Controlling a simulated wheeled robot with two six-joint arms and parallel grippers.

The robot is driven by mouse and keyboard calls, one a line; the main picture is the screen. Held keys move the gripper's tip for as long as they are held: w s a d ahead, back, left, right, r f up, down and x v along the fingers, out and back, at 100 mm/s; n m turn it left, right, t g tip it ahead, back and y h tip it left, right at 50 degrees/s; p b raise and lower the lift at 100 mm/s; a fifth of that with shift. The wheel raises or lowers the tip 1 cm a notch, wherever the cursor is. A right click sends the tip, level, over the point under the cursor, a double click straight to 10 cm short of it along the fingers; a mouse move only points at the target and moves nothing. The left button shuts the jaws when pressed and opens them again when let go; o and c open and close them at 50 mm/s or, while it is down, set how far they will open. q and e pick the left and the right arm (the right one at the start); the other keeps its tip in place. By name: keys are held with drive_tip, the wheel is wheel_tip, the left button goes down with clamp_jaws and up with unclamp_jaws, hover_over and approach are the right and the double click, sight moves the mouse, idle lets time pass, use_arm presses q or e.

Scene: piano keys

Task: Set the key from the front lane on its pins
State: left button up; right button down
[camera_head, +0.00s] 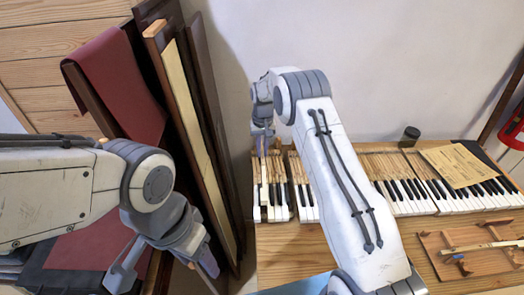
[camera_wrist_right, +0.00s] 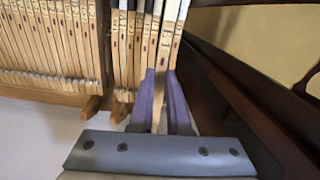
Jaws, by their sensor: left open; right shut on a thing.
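My right gripper (camera_head: 262,138) is over the left end of the keyboard (camera_head: 415,198), shut on a pale wooden key (camera_head: 264,180). In the right wrist view the purple fingers (camera_wrist_right: 161,90) close on the wooden key (camera_wrist_right: 158,118), which runs away beside neighbouring keys (camera_wrist_right: 123,60). It looks roughly lined up with them; whether it is on its pins cannot be told, as the pins are hidden. My left gripper (camera_head: 165,262) is open and empty at lower left, away from the keyboard. A wooden tray (camera_head: 440,262) at right holds a loose pale strip (camera_head: 488,246).
Tall leaning boards (camera_head: 183,110) and a red cloth (camera_head: 118,82) stand left of the keyboard. A dark panel (camera_wrist_right: 235,95) runs close to the right gripper in the wrist view. A small jar (camera_head: 410,136) and yellowed paper (camera_head: 457,165) lie at the back right.

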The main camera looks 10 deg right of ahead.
drive_tip(key=shift+f+b, duration=1.85)
drive_tip(key=shift+f, duration=1.05)
drive_tip(key=shift+f+b, duration=0.35)
drive_tip(key=shift+f, duration=0.3)
drive_tip(key=shift+s+f+b, duration=0.1)
drive_tip(key=shift+f+b, duration=0.25)
drive_tip(key=shift+f, duration=0.3)
drive_tip(key=c, duration=1.2)
unclamp_jaws()
drive_tip(key=shift+r+p, duration=0.7)
drive_tip(key=shift+r, duration=0.4)
drive_tip(key=shift+o, duration=0.2)
drive_tip(key=o, duration=0.5)
